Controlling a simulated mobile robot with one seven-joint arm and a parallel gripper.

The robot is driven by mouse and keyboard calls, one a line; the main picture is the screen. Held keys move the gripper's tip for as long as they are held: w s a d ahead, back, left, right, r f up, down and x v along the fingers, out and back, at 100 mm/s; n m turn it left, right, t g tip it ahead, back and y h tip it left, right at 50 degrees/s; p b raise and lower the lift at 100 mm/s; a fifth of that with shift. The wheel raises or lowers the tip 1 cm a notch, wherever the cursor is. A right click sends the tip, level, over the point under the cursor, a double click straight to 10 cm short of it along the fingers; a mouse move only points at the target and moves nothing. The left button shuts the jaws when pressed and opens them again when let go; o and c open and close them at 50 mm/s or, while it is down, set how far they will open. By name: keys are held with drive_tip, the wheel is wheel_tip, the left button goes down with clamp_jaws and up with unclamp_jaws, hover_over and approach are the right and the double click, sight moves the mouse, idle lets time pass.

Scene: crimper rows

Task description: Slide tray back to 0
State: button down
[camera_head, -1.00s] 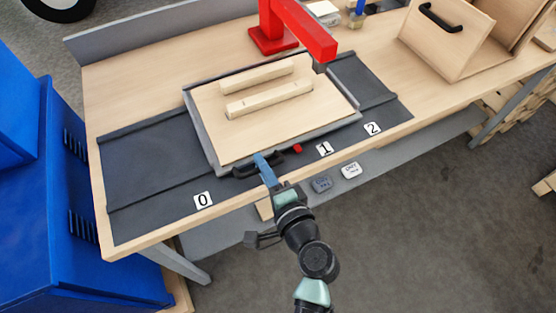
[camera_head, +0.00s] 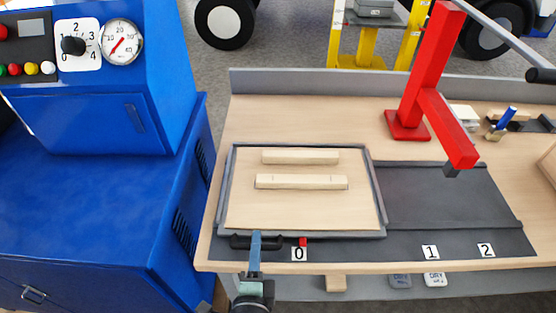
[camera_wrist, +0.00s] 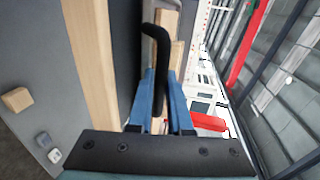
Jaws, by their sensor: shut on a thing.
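The tray (camera_head: 228,195) is a grey-rimmed frame with a light wooden board, lying flat on the dark slide track (camera_head: 440,194). It sits at the left end of the track. Two pale wooden bars (camera_head: 301,182) lie on the board. A small red marker (camera_head: 303,241) on its front edge lines up just above the label 0 (camera_head: 299,254). My gripper (camera_head: 255,240) is shut on the black tray handle (camera_head: 239,242) at the front left. In the wrist view the blue fingers (camera_wrist: 160,100) close around the black handle (camera_wrist: 160,45).
Labels 1 (camera_head: 430,252) and 2 (camera_head: 486,250) stand farther right along the track, which is bare there. A red press arm (camera_head: 445,125) overhangs the track. A blue cabinet (camera_head: 110,170) stands close at the left.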

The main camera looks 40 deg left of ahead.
drive_tip(key=shift+s+a, duration=0.35)
drive_tip(key=shift+a, duration=0.1)
drive_tip(key=c, duration=0.8)
unclamp_jaws()
drive_tip(key=shift+a, duration=0.1)
drive_tip(key=shift+c, duration=0.2)
drive_tip(key=shift+s, duration=0.1)
drive_tip(key=shift+s+d, duration=0.25)
drive_tip(key=shift+d, duration=0.05)
drive_tip(key=b+v, duration=0.4)
drive_tip(key=v, duration=0.8)
drive_tip(key=shift+b, duration=0.4)
